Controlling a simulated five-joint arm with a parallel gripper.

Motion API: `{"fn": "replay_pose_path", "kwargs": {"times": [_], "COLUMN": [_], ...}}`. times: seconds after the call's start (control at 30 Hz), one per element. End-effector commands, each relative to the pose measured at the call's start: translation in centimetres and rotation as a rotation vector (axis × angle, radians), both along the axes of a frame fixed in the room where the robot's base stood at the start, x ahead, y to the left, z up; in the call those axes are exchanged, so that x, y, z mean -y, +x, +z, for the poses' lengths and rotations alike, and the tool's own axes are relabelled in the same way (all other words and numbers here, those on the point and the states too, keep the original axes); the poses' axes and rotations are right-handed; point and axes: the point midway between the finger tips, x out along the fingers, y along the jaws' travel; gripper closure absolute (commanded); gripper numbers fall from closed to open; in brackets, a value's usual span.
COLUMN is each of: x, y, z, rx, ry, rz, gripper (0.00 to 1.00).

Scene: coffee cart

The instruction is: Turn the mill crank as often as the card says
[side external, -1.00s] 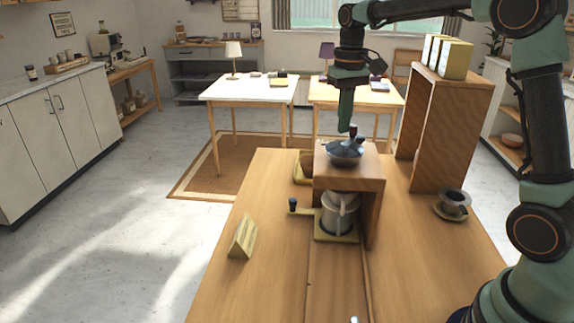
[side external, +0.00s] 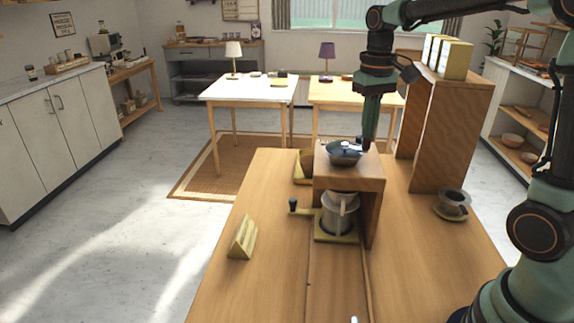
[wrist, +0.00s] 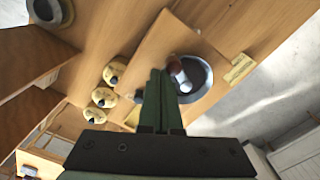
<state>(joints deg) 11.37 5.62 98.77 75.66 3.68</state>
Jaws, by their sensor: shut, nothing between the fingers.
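The mill is a wooden block (side external: 350,170) with a dark metal bowl-shaped top (side external: 343,158); in the wrist view the bowl (wrist: 199,80) lies just beyond my fingers. A crank arm crosses the bowl, with a dark reddish knob (wrist: 174,66) at its end. My gripper (side external: 367,148) points down at the right side of the bowl. Its shut, empty fingers (wrist: 160,72) are right beside the knob; I cannot tell whether they touch it. A wedge-shaped card (side external: 243,237) stands at the table's left; its writing is not readable.
A metal jug (side external: 339,213) stands on a yellow base under the mill, with a dark-knobbed lever (side external: 293,204) at left. A tall wooden shelf (side external: 441,130) with boxes on top stands right, near a cup (side external: 453,203). The front of the table is clear.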

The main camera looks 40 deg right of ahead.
Motion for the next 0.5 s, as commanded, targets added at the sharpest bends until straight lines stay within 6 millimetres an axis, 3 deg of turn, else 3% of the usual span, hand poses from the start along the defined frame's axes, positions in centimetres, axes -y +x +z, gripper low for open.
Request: {"fn": "replay_pose_path", "kwargs": {"times": [0.5], "x": [-1.4], "y": [-1.0], "z": [0.0], "rx": [0.0], "ry": [0.0], "rz": [0.0], "gripper": [1.0]}}
